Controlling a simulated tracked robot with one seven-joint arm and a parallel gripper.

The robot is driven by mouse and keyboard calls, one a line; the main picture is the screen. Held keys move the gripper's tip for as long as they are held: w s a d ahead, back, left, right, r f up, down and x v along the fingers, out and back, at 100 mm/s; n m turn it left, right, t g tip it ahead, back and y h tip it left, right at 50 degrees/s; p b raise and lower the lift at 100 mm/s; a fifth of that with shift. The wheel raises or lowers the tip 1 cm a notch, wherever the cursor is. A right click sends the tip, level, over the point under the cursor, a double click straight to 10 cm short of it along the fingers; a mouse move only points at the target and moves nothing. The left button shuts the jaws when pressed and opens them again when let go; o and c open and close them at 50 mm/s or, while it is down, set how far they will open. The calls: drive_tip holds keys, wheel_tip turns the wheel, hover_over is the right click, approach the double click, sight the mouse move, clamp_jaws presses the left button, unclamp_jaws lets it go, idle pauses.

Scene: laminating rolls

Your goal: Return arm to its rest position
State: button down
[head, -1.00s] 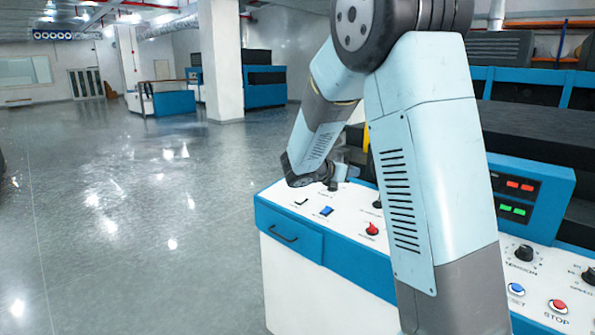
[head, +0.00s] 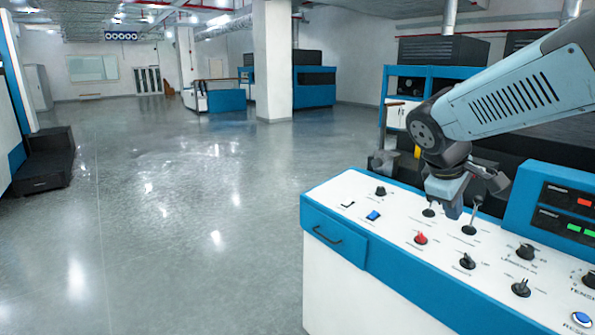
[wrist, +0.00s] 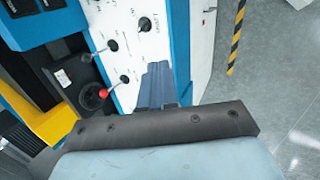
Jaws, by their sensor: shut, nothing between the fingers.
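My gripper (head: 455,210) hangs pointing down just over the white control panel (head: 335,192), close to its black levers. Its fingers are together, with nothing between them. In the wrist view the shut fingers (wrist: 158,84) are over the panel near its blue edge, and I cannot tell whether they touch it. My arm (head: 520,95) comes in from the upper right in the head view, bent down at the wrist.
The panel carries a red knob (head: 421,238), a blue switch (head: 373,215) and several black knobs. A display box (head: 530,190) stands at its right. The wrist view shows a red-balled lever (wrist: 103,93) beside the fingers. Open floor (head: 190,230) lies to the left.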

drive_tip(key=s+a+r+m+t+y, duration=0.1)
drive_tip(key=s+a+m+y, duration=0.4)
drive_tip(key=s, duration=0.5)
drive_tip(key=a+m+t, duration=0.1)
drive_tip(key=a+m, duration=0.1)
drive_tip(key=shift+s+a+r+m+t, duration=0.2)
drive_tip(key=shift+s+r+m+t, duration=0.1)
drive_tip(key=shift+m, duration=0.1)
